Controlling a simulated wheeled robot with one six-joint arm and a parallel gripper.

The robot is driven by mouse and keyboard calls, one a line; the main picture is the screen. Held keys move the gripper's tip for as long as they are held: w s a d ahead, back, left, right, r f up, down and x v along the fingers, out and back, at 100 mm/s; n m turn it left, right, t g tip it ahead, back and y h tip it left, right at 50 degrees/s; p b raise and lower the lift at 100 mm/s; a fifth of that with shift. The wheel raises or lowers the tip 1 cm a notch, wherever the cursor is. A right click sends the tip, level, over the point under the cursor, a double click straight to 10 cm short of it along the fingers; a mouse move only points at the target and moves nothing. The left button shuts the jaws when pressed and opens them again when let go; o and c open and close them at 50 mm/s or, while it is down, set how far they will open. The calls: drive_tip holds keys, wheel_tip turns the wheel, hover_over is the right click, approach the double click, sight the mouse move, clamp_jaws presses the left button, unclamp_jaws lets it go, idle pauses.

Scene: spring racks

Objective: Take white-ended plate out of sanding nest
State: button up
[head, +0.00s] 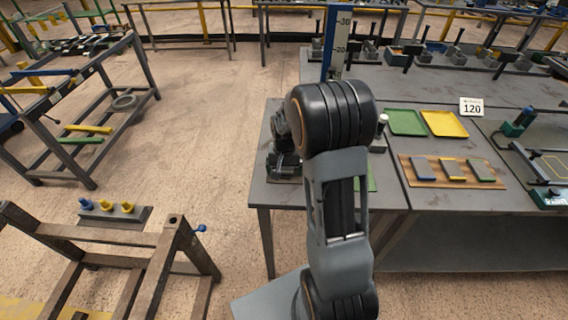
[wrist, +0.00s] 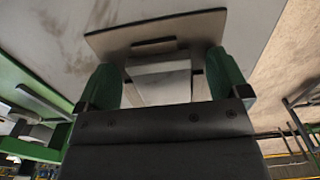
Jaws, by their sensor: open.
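In the wrist view my gripper (wrist: 162,70) is open, with one green-padded finger on each side of a pale block-like piece (wrist: 160,84). This piece looks like the white-ended plate, but its far parts are hidden by the gripper body. It sits at a brownish flat board (wrist: 112,43) with a small dark bar, which may be the sanding nest. Gaps show between the piece and the fingers; I cannot tell whether either finger touches it. In the head view my arm covers the middle of the bench, and the gripper, plate and nest cannot be made out.
The grey bench (head: 400,200) carries a green tray (head: 406,122), a yellow tray (head: 444,124) and a wooden board (head: 425,183) with coloured blocks. A dark device (head: 284,150) stands at the bench's left end.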

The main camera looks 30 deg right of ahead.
drive_tip(key=shift+c, duration=0.2)
drive_tip(key=c, duration=0.9)
drive_tip(key=shift+w, duration=0.1)
drive_tip(key=shift+c, duration=0.8)
drive_tip(key=shift+r, duration=0.1)
